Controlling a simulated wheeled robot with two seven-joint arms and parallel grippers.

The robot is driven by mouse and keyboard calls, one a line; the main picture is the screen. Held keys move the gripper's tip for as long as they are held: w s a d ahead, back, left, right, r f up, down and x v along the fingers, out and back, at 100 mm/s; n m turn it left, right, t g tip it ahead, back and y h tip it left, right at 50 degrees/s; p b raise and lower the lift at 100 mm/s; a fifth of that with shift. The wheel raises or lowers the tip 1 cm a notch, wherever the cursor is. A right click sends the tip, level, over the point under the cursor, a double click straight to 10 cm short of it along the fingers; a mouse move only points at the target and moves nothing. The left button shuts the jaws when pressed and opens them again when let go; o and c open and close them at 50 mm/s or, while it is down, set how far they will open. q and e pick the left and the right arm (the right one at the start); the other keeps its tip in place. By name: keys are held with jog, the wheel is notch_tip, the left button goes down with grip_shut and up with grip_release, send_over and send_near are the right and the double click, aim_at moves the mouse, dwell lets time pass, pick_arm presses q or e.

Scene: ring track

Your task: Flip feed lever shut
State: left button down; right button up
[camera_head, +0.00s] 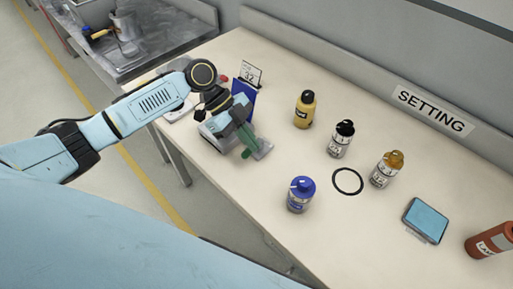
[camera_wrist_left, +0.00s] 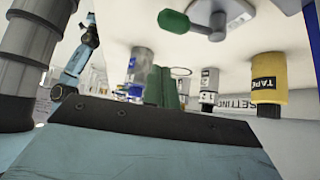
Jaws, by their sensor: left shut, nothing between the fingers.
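The feed lever shows in the left wrist view as a green rounded handle (camera_wrist_left: 174,21) on a grey metal mount (camera_wrist_left: 215,14) at the top edge. In the head view a grey metal device (camera_head: 262,149) sits at the near left table edge, partly covered by my left gripper (camera_head: 245,145). The lever's handle cannot be told apart from the gripper there. My left gripper has green fingers, closed together and empty, and points down over the device. Its fingers (camera_wrist_left: 161,86) also show in the left wrist view, apart from the green handle in the picture. My right gripper is not in view.
A blue stand with a number card (camera_head: 248,74) is just behind the gripper. A yellow bottle (camera_head: 305,109), a black-capped bottle (camera_head: 341,139), an orange-capped bottle (camera_head: 386,169) and a blue bottle (camera_head: 300,194) stand right of it. A black ring (camera_head: 348,181) lies among them.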

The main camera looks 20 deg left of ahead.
pick_arm(q)
jog(key=v, duration=0.5)
jog(key=shift+w+r, duration=0.15)
jog(key=shift+w, duration=0.1)
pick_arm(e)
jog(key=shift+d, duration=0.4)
pick_arm(q)
jog(key=shift+s, duration=0.1)
